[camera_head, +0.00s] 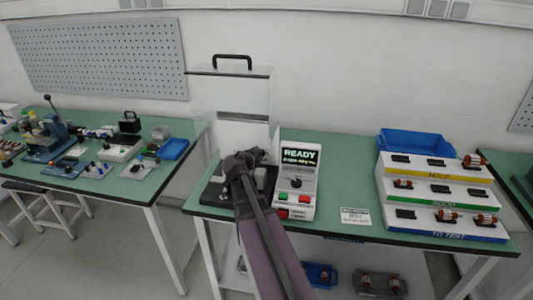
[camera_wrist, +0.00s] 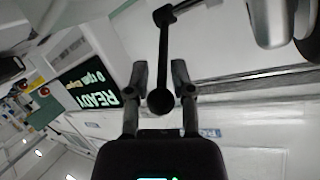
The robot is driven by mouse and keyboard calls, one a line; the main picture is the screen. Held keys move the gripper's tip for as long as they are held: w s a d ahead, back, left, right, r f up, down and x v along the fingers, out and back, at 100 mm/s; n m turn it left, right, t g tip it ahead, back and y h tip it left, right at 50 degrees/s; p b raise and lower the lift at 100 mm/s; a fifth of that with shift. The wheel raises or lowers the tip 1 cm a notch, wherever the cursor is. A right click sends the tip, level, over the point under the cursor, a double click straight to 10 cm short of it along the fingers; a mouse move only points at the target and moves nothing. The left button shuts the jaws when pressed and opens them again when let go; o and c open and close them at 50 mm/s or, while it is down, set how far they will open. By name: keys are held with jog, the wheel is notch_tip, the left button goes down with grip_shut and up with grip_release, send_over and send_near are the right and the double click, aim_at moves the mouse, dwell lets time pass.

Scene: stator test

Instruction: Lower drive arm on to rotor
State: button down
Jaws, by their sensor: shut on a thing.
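My gripper (camera_wrist: 158,80) has its two fingers on either side of a black ball knob (camera_wrist: 160,102) and is shut on it. The knob ends a thin black lever, the drive arm (camera_wrist: 164,52), which runs to a dark joint at the top of the wrist view. In the head view my gripper (camera_head: 243,163) is over the dark test fixture (camera_head: 213,193), and my arm covers much of it. I cannot make out the rotor at the fixture. A rounded silver part (camera_wrist: 272,22) shows at the wrist view's upper right.
The test box (camera_head: 297,185) stands right beside the fixture; its display reads READY. A clear guard with a black handle (camera_head: 232,57) rises behind. A stepped rack (camera_head: 437,195) with several rotors and a blue bin (camera_head: 415,143) stand to the right. Bench (camera_head: 340,180) between is mostly clear.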

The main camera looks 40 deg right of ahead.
jog(key=shift+s+a+f, duration=0.15)
jog(key=shift+f, duration=0.1)
dwell(0.3)
jog(key=c, duration=0.7)
grip_release()
jog(key=shift+c, duration=0.2)
jog(key=shift+s+a+f+n+y, duration=0.2)
jog(key=shift+a+n+y, duration=0.1)
jog(key=shift+a, duration=0.35)
jog(key=s+a+f+n+g+y+p, duration=0.2)
jog(key=s+a+n+y, duration=0.2)
jog(key=a, duration=0.7)
jog(key=s+a+f+n+g+y+p, duration=0.1)
jog(key=s+a+f+n+g+y, duration=0.1)
jog(key=s+a+n+y, duration=0.2)
jog(key=s+a+f+n+g+y+p, duration=0.1)
jog(key=s+a+n+y, duration=0.3)
jog(key=a+n, duration=0.5)
jog(key=s+a+f+p, duration=0.1)
jog(key=a, duration=0.7)
jog(key=shift+a+g+p, duration=0.3)
jog(key=shift+a+g, duration=0.1)
